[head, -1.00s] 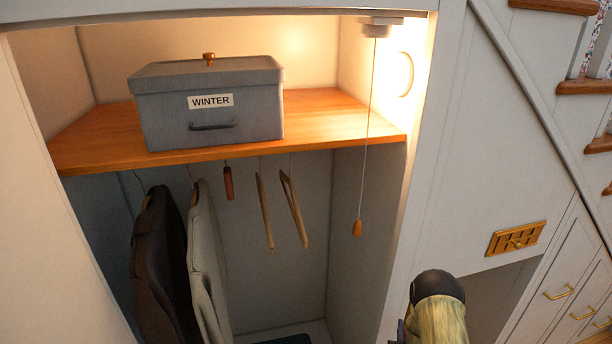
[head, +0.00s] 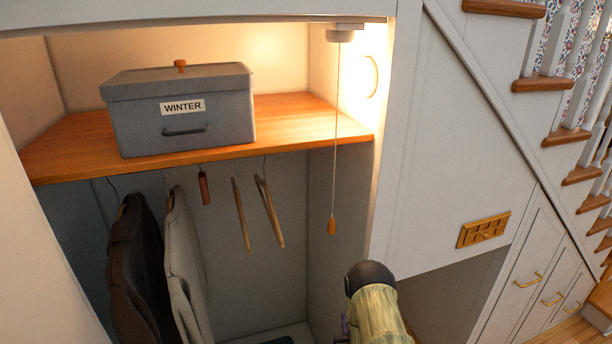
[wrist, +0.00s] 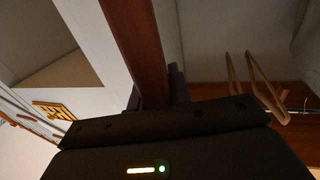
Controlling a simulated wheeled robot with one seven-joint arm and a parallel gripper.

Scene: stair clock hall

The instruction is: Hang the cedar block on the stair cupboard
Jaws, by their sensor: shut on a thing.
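The stair cupboard (head: 340,215) stands open, with a wooden shelf (head: 290,125) and a hanging space below it. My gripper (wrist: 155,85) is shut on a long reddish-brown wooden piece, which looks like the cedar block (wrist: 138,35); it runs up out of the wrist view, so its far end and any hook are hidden. A small reddish-brown piece (head: 204,188) hangs under the shelf on a thin hook.
Two wooden hangers (head: 269,212) hang right of that piece, and dark and pale garments (head: 185,265) hang left. A grey WINTER box (head: 180,120) sits on the shelf. A pull cord (head: 335,150) dangles at the opening's right side.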

